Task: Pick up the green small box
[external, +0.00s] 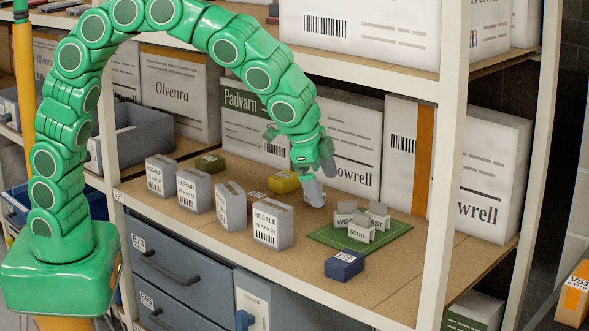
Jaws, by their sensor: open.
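A small olive-green box (210,163) lies on the shelf board, behind the row of grey boxes and left of a small yellow box (284,182). My gripper (313,193) hangs down over the shelf, to the right of the yellow box and well to the right of the olive-green box. It is open and nothing shows between its grey fingers. The gap between the fingers is hard to see from this side. The olive-green box stands apart from the gripper and its top is in plain view.
Several grey labelled boxes (272,224) stand in a row along the shelf's front. A green mat (391,241) holds several small grey blocks. A dark blue box (344,265) sits by the front edge. Large white cartons (480,180) line the back. A rack post (443,180) stands at right.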

